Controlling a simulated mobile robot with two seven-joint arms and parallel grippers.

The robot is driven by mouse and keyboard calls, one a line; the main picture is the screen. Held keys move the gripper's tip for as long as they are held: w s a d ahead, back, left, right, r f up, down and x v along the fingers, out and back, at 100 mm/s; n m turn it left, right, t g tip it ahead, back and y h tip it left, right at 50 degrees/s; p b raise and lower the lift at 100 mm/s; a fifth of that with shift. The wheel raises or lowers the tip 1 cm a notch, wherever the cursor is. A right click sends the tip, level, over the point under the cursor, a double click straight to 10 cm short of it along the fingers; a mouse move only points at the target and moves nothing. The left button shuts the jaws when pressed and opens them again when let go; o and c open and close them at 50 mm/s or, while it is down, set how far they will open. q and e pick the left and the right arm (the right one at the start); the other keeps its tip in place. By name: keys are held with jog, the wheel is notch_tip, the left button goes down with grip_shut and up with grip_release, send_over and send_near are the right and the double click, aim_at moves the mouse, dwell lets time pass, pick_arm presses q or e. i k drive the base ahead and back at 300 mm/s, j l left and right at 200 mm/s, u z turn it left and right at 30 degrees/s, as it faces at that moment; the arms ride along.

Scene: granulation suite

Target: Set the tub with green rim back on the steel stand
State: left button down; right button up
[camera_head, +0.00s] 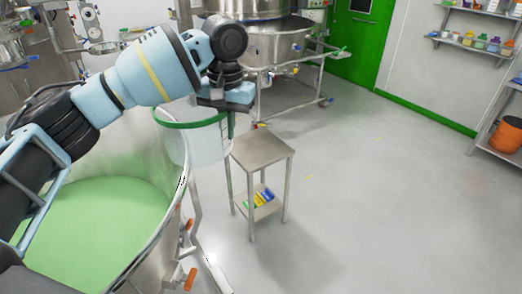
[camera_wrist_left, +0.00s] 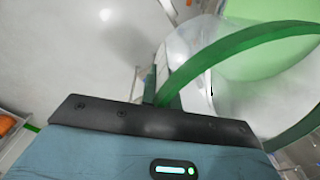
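The tub with green rim (camera_head: 203,146) is a pale, translucent tub, upright or nearly so, in the air by the bowl's right edge. In the left wrist view its green rim (camera_wrist_left: 235,43) curves up from my gripper. My left gripper (camera_head: 229,108) is at the tub's right side, closed on the rim; its fingertips are largely hidden. It also shows in the left wrist view (camera_wrist_left: 165,102). The steel stand (camera_head: 268,150) is right of the tub, its square top bare. In the head view the tub slightly overlaps the stand's left edge. My right gripper is out of view.
A large steel bowl (camera_head: 163,232) with green powder (camera_head: 95,225) fills the lower left, with orange-handled clamps outside. A yellow and blue item (camera_head: 260,198) lies on the stand's lower shelf. Steel machinery (camera_head: 262,45) stands behind. The floor to the right is clear.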

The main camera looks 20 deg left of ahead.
aim_at(259, 148)
jog(key=l+u, duration=0.15)
jog(key=l, duration=0.6)
jog(key=i+l+u, duration=0.1)
jog(key=l, duration=0.25)
jog(key=i+l+u, duration=0.1)
jog(key=l, duration=0.3)
jog(key=i+l+u, duration=0.25)
jog(key=i+l, duration=0.35)
jog(key=i+l+u, duration=0.2)
jog(key=i, duration=0.25)
jog(key=i+l+u, duration=0.2)
jog(key=i, duration=0.3)
jog(key=i+j, duration=0.2)
jog(key=i, duration=0.2)
jog(key=i+j+u, duration=0.1)
jog(key=i, duration=0.25)
jog(key=j, duration=0.1)
